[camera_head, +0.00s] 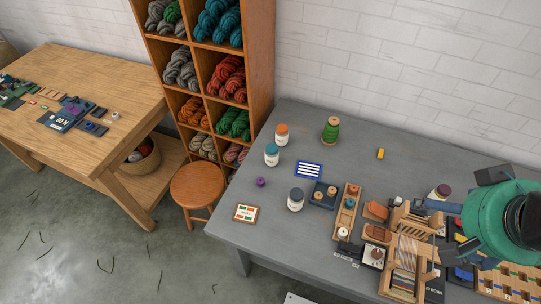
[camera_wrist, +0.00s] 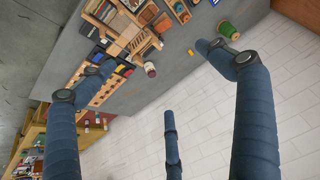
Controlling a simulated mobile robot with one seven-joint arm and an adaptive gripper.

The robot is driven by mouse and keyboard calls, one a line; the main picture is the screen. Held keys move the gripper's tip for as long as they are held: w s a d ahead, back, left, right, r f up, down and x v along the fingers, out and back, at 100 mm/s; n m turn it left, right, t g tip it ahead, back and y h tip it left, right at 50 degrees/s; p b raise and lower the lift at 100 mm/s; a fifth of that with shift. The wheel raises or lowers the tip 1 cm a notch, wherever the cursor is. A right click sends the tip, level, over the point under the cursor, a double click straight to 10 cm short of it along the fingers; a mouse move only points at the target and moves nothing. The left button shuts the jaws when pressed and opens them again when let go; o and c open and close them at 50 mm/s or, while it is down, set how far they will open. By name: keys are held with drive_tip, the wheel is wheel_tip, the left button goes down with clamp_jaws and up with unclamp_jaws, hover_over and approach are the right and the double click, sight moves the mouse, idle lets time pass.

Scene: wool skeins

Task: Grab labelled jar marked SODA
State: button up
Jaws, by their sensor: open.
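Several lidded jars stand on the grey table; their labels are too small to read, so I cannot tell which is marked SODA. In the head view one has an orange lid (camera_head: 282,135), one a teal lid (camera_head: 271,155), one a dark grey lid (camera_head: 295,200), and one a maroon lid (camera_head: 440,191). The maroon-lidded jar also shows in the wrist view (camera_wrist: 150,69), beyond the fingers and apparently apart from them. My gripper (camera_wrist: 157,72) is open and empty, its blue fingers spread wide. In the head view my arm covers the table's right end.
The grey table (camera_head: 258,228) also holds a green thread spool (camera_head: 331,130), a purple spool (camera_head: 261,182), a blue striped card (camera_head: 308,170), and a small loom (camera_head: 405,262) with wooden trays. The back middle is mostly clear. A yarn shelf (camera_head: 262,60) and stool (camera_head: 198,183) stand left.

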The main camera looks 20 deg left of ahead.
drive_tip(key=c, duration=0.3)
drive_tip(key=w+a+g+p, duration=0.1)
drive_tip(key=w+a, duration=0.3)
drive_tip(key=w, duration=0.4)
drive_tip(key=w+a+p, duration=0.1)
drive_tip(key=w+a, duration=0.4)
drive_tip(key=w, duration=0.3)
drive_tip(key=n+g+p, duration=0.2)
drive_tip(key=g+p, duration=0.1)
hover_over(273, 149)
wheel_tip(273, 149, down, 31)
drive_tip(key=shift+d+r, duration=0.15)
drive_tip(key=shift+r, duration=0.05)
drive_tip(key=shift+s+a+f, duration=0.1)
drive_tip(key=shift+a+f, duration=0.15)
drive_tip(key=shift+f, duration=0.05)
